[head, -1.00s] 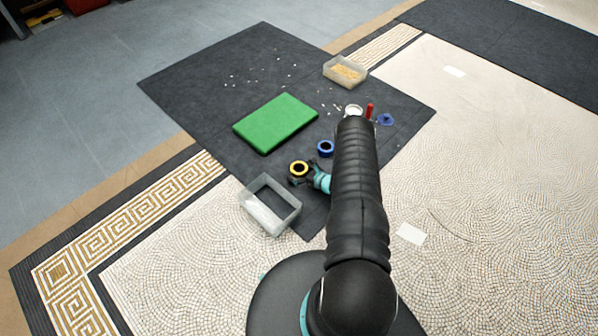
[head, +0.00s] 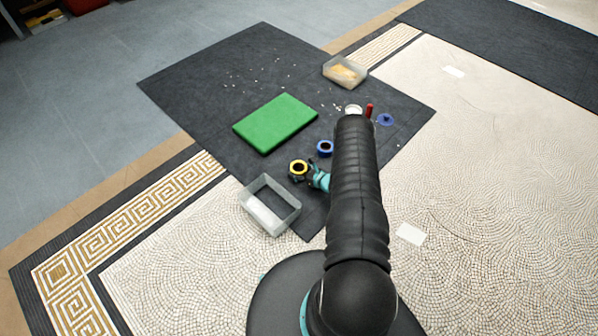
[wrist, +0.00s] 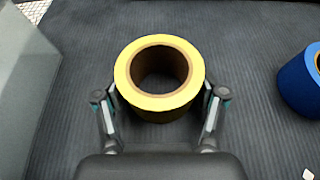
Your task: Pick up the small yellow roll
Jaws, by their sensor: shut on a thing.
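The small yellow roll (wrist: 159,104) is a ring of yellow tape with a brown core. In the wrist view it sits between the two fingers of my gripper (wrist: 160,98), which touch it on its left and right sides. My gripper is shut on it. In the head view the yellow roll (head: 299,167) shows at the tip of my gripper (head: 300,172), over the dark mat between the clear bin and the blue roll. I cannot tell whether its underside touches the mat.
A blue roll (head: 325,148) lies close by, also at the right in the wrist view (wrist: 312,80). An empty clear bin (head: 285,222) stands at the mat's near edge. A green pad (head: 275,122), a bin with yellowish bits (head: 345,73) and a red-handled tool (head: 369,110) lie farther back.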

